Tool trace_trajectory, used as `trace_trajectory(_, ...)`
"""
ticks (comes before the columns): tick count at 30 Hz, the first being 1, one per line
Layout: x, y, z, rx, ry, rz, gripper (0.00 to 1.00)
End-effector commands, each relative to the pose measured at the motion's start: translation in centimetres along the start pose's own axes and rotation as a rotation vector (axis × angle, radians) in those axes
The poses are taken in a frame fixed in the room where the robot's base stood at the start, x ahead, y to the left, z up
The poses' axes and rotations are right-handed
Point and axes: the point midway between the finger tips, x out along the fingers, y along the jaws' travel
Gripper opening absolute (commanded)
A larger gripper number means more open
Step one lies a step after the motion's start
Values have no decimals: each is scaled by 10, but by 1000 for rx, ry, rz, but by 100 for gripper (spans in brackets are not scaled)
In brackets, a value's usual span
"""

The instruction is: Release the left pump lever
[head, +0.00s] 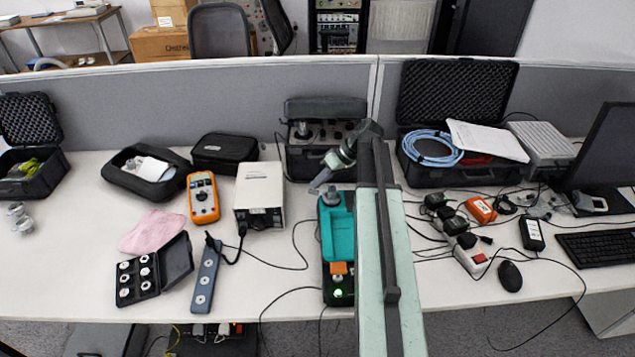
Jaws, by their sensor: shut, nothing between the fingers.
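A teal and black device (338,232) stands upright to the camera near the table's front edge, with a grey round part (331,197) at its far end. An orange block (339,268) and a lit green light are at its near end. No pump lever can be clearly told apart; my arm covers the area to the device's right. My gripper (318,188) is shut and empty, pointing down and left just above and beyond the grey part. I cannot tell whether it touches it.
A black open case (302,158) stands behind the device. A white box instrument (259,190) and orange multimeter (203,198) are to the left. Cables and adapters clutter the right, near a black mouse (510,276).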

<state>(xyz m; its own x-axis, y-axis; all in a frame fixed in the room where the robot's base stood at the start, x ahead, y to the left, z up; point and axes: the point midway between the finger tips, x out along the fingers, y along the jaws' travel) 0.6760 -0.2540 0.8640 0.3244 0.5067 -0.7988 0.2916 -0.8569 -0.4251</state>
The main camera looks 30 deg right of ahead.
Motion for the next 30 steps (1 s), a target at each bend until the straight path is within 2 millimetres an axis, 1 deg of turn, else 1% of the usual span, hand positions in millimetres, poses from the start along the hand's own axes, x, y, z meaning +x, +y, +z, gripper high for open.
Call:
trace_trajectory(5, -19, 0, -9, -2, -1, -1, 0)
trace_trajectory(8, -37, 2, -16, -3, -2, -2, 0)
trace_trajectory(12, -66, 6, -26, -3, -2, -2, 0)
trace_trajectory(16, -85, 10, -34, -7, -3, -3, 0)
trace_trajectory(19, -90, 12, -34, -8, -4, -4, 0)
trace_trajectory(30, -88, 13, -33, -9, -5, -5, 0)
